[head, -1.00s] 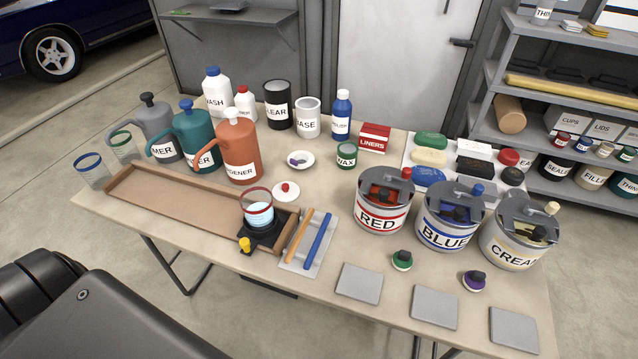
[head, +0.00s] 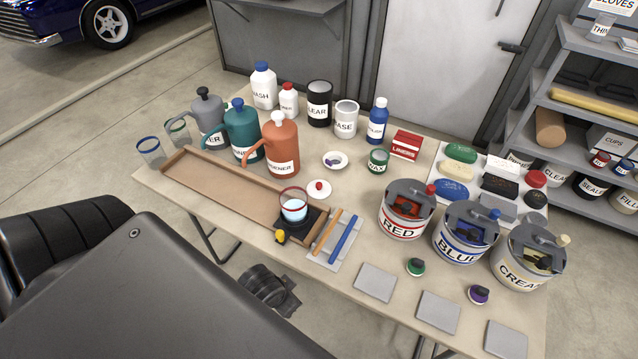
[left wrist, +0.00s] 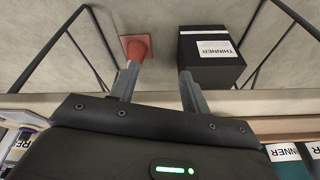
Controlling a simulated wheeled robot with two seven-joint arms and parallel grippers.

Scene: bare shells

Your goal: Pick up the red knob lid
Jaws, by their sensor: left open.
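The red knob lid (head: 313,195), a small white disc with a red knob on top, lies on the table behind the black stand with the red-rimmed cup. Nothing touches it. My left gripper (left wrist: 158,72) is open and empty in the left wrist view, its two fingers apart near the table's edge, with the floor beyond them. The lid does not show in that view. In the head view a dark part, apparently of my left arm's end, shows below the table's front edge, away from the lid; its fingers cannot be made out. My right gripper is not in view.
The cup (head: 293,207) on its stand and the wooden tray (head: 215,187) lie in front of and left of the lid. An orange jug (head: 281,145) and a small white dish (head: 335,161) stand behind it. Paint cans, including the red-labelled one (head: 402,222), stand right.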

